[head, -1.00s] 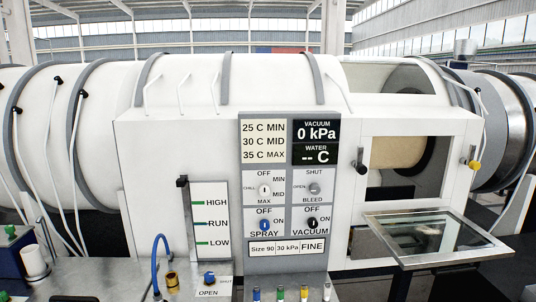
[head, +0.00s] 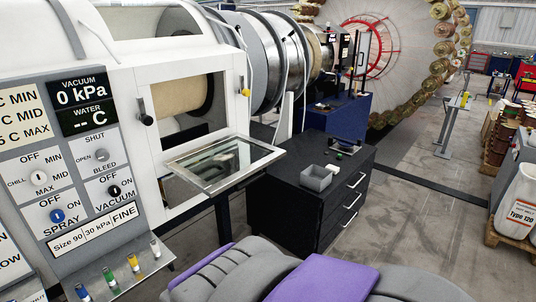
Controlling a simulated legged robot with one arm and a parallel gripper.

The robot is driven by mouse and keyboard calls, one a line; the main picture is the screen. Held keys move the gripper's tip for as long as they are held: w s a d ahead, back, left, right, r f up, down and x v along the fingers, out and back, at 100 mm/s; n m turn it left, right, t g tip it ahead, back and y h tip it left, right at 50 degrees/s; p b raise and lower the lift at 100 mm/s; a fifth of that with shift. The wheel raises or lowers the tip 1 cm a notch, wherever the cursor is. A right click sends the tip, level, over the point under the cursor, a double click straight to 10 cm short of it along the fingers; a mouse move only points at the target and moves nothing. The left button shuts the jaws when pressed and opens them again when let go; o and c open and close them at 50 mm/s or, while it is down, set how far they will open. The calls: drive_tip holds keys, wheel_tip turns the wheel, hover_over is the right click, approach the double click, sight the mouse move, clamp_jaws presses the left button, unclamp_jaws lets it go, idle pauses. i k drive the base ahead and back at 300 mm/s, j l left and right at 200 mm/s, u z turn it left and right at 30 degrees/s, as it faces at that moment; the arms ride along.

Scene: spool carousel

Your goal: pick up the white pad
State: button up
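A small white item (head: 332,168) shows at the back edge of a small grey bin (head: 316,179) on top of a black drawer cabinet (head: 290,193). It may be the white pad, but it is too small to tell, and I cannot tell whether it lies in the bin or behind it. My gripper is not in view. Grey and purple parts of my own body fill the bottom of the head view.
The white machine with its control panel (head: 78,150) stands at the left. Its hinged glass hatch (head: 225,163) sticks out beside the cabinet. A small dark object with green (head: 339,156) lies behind the bin. Grey floor (head: 405,220) is clear right of the cabinet.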

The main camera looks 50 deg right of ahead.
sight(335, 169)
drive_tip(key=z, duration=2.05)
